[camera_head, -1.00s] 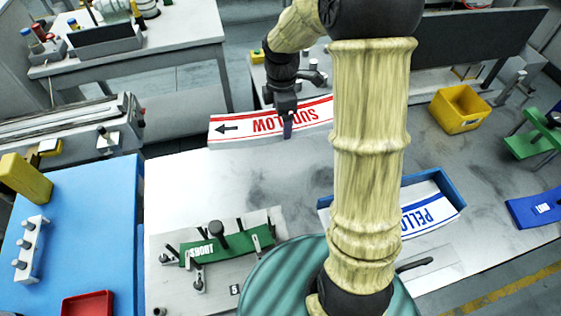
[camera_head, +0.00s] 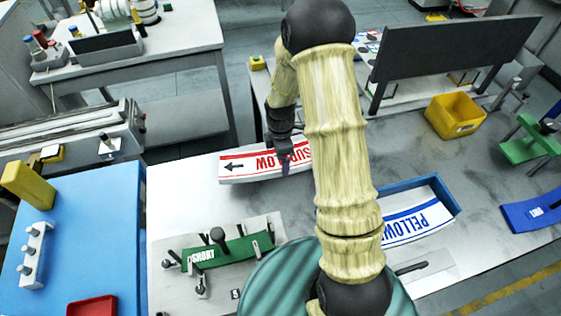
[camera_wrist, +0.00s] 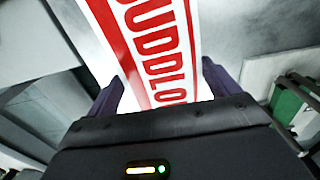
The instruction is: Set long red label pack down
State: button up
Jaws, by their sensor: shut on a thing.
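The long red label pack (camera_head: 245,166) is white with red stripes, red lettering and a black arrow. In the head view it is near the far edge of the grey table, its right end hidden behind my arm. My gripper (camera_head: 285,165) is shut on it, one dark finger showing at its near side. In the wrist view the pack (camera_wrist: 155,50) runs between the two purple fingers of my gripper (camera_wrist: 165,88). I cannot tell whether the pack touches the table.
A green label pack (camera_head: 225,252) sits in a post fixture at the near left. A blue tray (camera_head: 440,190) holds a blue-lettered pack (camera_head: 410,217) to the right. A yellow bin (camera_head: 455,115) and dark panel (camera_head: 455,50) stand behind. Bare table (camera_head: 185,205) lies left of centre.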

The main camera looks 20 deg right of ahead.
aim_at(280, 162)
notch_tip(280, 162, down, 4)
jog(key=shift+f+p, duration=0.1)
jog(key=shift+p, duration=0.5)
jog(key=shift+f, duration=0.15)
jog(key=o, duration=1.2)
